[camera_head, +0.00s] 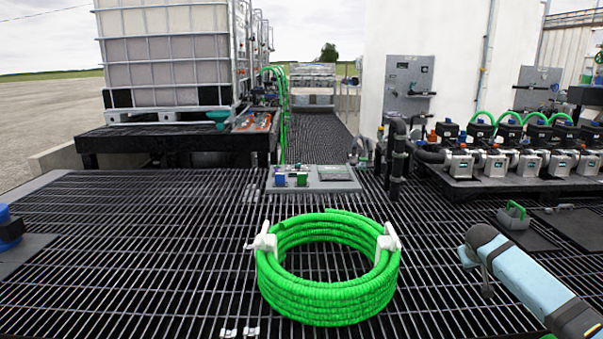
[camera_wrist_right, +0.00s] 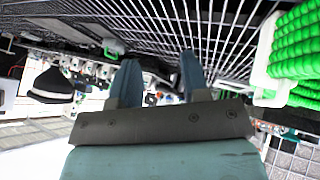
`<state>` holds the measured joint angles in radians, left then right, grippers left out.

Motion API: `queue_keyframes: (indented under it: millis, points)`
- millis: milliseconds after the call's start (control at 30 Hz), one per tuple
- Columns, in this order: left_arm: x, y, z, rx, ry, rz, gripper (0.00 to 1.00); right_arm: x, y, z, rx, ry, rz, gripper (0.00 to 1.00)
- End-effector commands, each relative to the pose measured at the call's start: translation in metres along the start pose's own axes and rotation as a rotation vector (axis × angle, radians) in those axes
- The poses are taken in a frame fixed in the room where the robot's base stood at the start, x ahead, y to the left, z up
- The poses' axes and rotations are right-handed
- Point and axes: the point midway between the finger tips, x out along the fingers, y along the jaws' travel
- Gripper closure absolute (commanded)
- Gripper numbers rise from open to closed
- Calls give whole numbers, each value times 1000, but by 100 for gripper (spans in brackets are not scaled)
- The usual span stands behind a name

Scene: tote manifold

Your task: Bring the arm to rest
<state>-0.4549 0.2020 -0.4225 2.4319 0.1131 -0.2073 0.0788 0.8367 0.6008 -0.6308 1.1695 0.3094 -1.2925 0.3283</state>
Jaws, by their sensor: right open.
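My right arm (camera_head: 530,280) comes in from the lower right in the head view, a light blue link with a dark rounded end over the grating. The right gripper's fingers cannot be made out there. In the right wrist view my right gripper (camera_wrist_right: 158,78) shows two blue fingers standing apart, with nothing between them. That view looks upside down, with the grating along its top. My left gripper is not in view.
A coiled green hose (camera_head: 330,305) with white clips lies on the black grating (camera_head: 150,230), left of my right arm. It shows at the right of the wrist view (camera_wrist_right: 298,45). A row of pumps (camera_head: 520,160) stands at right. A white tank (camera_head: 165,60) stands behind. Left grating is mostly clear.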

Motion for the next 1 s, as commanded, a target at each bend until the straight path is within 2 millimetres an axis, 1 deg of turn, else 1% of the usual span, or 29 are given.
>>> queue_keyframes:
  millis: [33,133,167,200,267,300,367,400,467,500,567,600,667,700,767,800,867,900,967,1000]
  points:
    - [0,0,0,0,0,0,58,5,-25,21,-43,36,-36,58]
    - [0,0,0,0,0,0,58,3,-74,57,-126,135,-119,58]
    - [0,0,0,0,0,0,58,0,-89,70,-149,167,-148,58]
    - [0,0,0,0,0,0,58,-5,-108,86,-179,212,-187,58]
    - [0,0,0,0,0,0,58,-16,-135,112,-218,276,-247,58]
    - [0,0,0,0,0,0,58,-25,-152,129,-240,319,-286,58]
    - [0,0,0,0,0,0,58,-42,-175,155,-270,385,-349,58]
    - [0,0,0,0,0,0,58,-56,-190,173,-285,429,-391,58]
    - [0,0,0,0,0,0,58,-79,-208,198,-303,496,-452,58]
    - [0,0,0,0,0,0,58,-96,-219,215,-312,539,-493,58]
    - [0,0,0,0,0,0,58,-125,-233,239,-318,607,-555,58]
    - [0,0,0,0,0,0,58,-145,-240,254,-320,653,-594,58]
    - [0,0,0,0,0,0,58,-178,-248,276,-315,719,-652,58]
    - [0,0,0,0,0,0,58,-198,-251,288,-310,761,-685,58]
    - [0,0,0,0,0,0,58,-228,-254,303,-299,820,-728,58]
    - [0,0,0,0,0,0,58,-246,-254,311,-290,854,-754,58]
    - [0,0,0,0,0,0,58,-272,-253,322,-276,902,-788,58]
    - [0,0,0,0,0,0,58,-288,-252,328,-266,931,-807,58]
    - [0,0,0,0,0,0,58,-310,-249,336,-250,973,-832,58]
    - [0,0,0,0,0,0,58,-325,-247,341,-239,999,-848,58]
